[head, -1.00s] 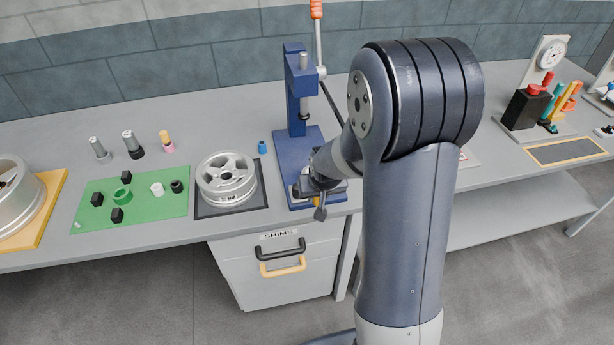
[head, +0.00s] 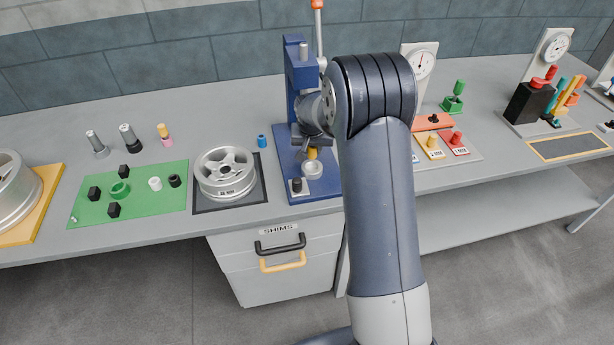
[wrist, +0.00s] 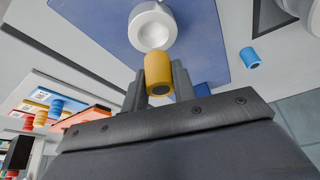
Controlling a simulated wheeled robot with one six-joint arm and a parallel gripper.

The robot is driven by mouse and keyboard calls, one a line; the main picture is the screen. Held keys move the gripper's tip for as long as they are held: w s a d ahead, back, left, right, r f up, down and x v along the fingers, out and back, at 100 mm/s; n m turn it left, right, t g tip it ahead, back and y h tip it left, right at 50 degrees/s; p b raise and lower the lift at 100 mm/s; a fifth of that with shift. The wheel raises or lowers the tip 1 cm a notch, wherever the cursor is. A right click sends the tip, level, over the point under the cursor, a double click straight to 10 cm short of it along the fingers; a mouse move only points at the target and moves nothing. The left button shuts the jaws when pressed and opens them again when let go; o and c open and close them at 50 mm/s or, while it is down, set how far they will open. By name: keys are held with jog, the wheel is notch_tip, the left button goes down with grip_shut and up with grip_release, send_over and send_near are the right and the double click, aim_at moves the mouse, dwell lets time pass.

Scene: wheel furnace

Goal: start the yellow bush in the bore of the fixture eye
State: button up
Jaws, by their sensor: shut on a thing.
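The yellow bush (head: 312,153) is held in my gripper (head: 311,144) over the blue press base. In the wrist view the bush (wrist: 159,76) sits between the two grey fingers (wrist: 159,88), with a dark hole in its near end. The fixture eye (head: 313,171) is a pale round ring on the press base, just in front of and below the bush in the head view. In the wrist view the eye (wrist: 153,29) lies just beyond the bush's far end. The bush is outside the bore; whether it touches the rim is unclear.
The blue press (head: 296,85) stands close behind my gripper. A black knob (head: 297,184) on a light plate is left of the eye. A silver wheel (head: 225,174) and a blue bush (head: 262,141) are further left. Coloured shim blocks (head: 442,143) stand to the right.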

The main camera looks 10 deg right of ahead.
aim_at(312, 157)
jog(key=shift+s, duration=0.1)
jog(key=shift+f, duration=0.1)
dwell(0.3)
jog(key=shift+f+b, duration=1.55)
jog(key=shift+b, duration=0.45)
dwell(0.3)
jog(key=shift+f+b, duration=0.5)
jog(key=shift+f, duration=0.05)
jog(key=shift+f, duration=0.2)
jog(key=o, duration=1.1)
jog(key=shift+c, duration=0.2)
jog(key=shift+s, duration=0.1)
